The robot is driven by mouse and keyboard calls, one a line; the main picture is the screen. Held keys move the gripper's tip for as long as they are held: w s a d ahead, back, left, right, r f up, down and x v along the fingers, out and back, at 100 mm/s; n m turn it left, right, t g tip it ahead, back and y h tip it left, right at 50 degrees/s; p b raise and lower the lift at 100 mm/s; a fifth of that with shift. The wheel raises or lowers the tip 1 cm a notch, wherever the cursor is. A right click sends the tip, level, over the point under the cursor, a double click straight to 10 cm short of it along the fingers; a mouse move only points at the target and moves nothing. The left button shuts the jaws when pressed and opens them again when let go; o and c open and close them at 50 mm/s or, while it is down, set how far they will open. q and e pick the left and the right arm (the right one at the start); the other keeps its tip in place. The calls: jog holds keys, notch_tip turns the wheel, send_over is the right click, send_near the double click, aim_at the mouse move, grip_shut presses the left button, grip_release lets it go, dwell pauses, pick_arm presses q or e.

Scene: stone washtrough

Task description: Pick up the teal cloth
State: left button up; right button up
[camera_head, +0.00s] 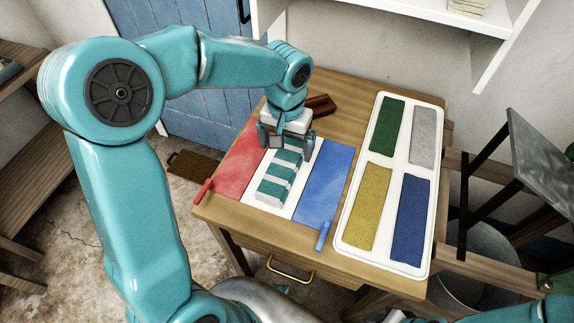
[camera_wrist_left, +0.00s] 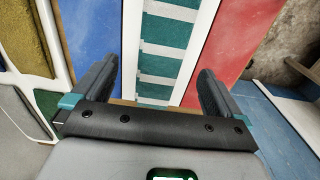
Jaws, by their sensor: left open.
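The teal cloth (camera_head: 272,188) has teal and white bands and lies on a white strip of the wooden table, between a red panel and a blue panel. My left gripper (camera_head: 286,152) is at the far part of the cloth, pointing down, and hides that end. In the left wrist view the banded cloth (camera_wrist_left: 165,66) runs between my two spread fingers (camera_wrist_left: 158,72). The fingers are open, with nothing gripped. I cannot tell whether they touch the cloth. My right gripper is not in view.
The red panel (camera_head: 238,165) and blue panel (camera_head: 324,185) flank the strip. A white tray (camera_head: 371,170) on the right holds green, grey, yellow and blue cloths. A brown block (camera_head: 321,105) lies behind the gripper. A white shelf (camera_head: 420,14) hangs above.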

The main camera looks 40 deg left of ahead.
aim_at(286, 161)
pick_arm(q)
jog(key=shift+s+f, duration=0.15)
jog(key=shift+f, duration=0.45)
jog(key=f, duration=0.4)
jog(key=shift+w+a+f, duration=0.15)
jog(key=shift+w+f, duration=0.05)
jog(key=shift+f, duration=0.15)
jog(key=c, duration=1.1)
